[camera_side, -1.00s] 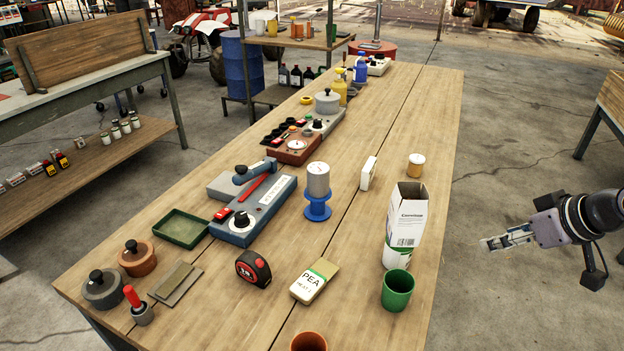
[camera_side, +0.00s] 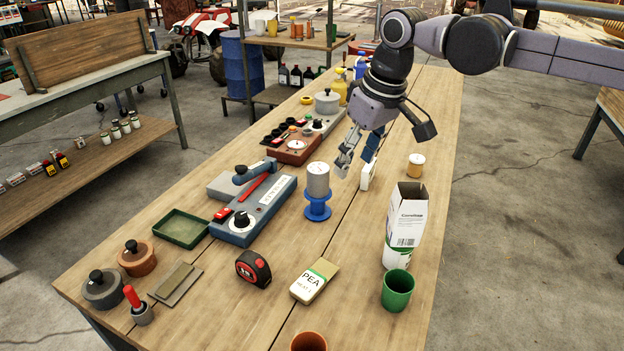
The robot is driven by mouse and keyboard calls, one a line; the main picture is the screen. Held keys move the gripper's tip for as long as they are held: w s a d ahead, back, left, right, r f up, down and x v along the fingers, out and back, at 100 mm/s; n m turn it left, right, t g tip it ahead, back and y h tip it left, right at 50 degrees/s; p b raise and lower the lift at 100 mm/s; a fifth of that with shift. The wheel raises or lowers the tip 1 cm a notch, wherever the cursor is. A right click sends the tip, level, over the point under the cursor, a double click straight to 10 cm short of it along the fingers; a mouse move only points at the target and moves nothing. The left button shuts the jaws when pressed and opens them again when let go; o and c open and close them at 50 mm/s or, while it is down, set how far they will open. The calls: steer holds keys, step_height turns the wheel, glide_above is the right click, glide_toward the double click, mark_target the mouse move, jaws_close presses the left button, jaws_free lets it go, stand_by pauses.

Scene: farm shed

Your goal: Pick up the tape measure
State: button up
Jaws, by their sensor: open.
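The tape measure (camera_side: 253,268), red and black with a pale label, stands on the wooden table in the near middle of the side view. It is fully visible and nothing touches it. My gripper (camera_side: 356,168) points down over the table, farther back and to the right of the tape measure. It is open, with one grey finger on the left and a dark blue part on the right. It is by the white box and the grey cylinder, well apart from the tape measure. I cannot tell whether it touches the white box.
A grey cylinder (camera_side: 318,179) stands on a blue spool (camera_side: 318,207) between my gripper and the tape measure. A PEA packet (camera_side: 313,283) lies right of the tape measure. A blue-grey device (camera_side: 262,208) stands behind it. A green cup (camera_side: 397,290) and white carton (camera_side: 404,228) stand at right.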

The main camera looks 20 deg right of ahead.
steer(key=w+a+f+n+g, duration=0.1)
steer(key=a+f, duration=0.1)
steer(key=a, duration=0.4)
steer(key=w+a+f+n+g, duration=0.1)
steer(key=w+a+f, duration=0.1)
steer(key=a, duration=0.4)
steer(key=n+h, duration=0.1)
glide_above(252, 257)
step_height(252, 257, down, 5)
steer(key=shift+s+a+f+g, duration=0.2)
steer(key=shift+s+f+g, duration=0.2)
step_height(252, 257, down, 5)
steer(key=shift+d, duration=0.1)
steer(key=shift+w+d+f, duration=0.1)
steer(key=shift+w+f, duration=0.1)
steer(key=shift+f, duration=1.1)
steer(key=shift+w+f, duration=0.15)
steer(key=shift+f, duration=1.15)
steer(key=shift+c, duration=0.3)
jaws_close()
